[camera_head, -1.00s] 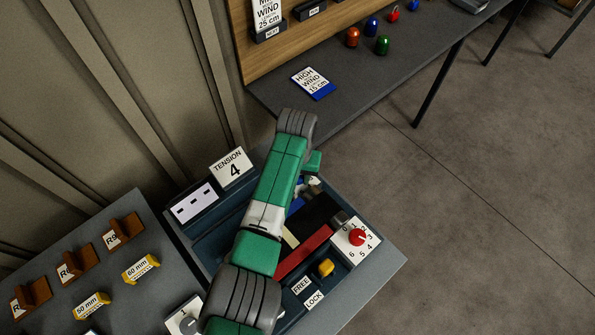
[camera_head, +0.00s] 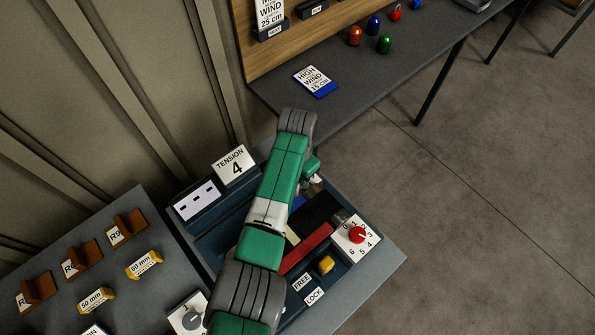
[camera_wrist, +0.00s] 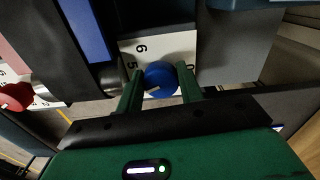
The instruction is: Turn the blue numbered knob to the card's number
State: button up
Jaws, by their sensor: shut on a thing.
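The blue knob (camera_wrist: 160,76) sits on a white numbered plate (camera_wrist: 150,46) in the wrist view. My gripper (camera_wrist: 161,88) is shut on the knob, one finger on each side. A pale pointer mark shows on the knob's lower left. The digits 6 and 5 are readable on the plate, and a part-hidden digit stands at the right. The card (camera_head: 235,165) reads "TENSION 4" and stands upright at the back of the press.
A red knob (camera_head: 357,235) on its own numbered plate is at the press's right, and shows at left in the wrist view (camera_wrist: 18,97). A yellow knob (camera_head: 326,265) sits by FREE and LOCK labels. A red bar (camera_head: 306,249) lies nearby. A grey knob (camera_head: 192,319) is at lower left.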

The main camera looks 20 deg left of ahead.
jog(key=shift+r, duration=0.1)
dwell(0.3)
jog(key=o, duration=1)
notch_tip(320, 180, up, 8)
jog(key=shift+f+p, duration=0.1)
jog(key=shift+p, duration=0.6)
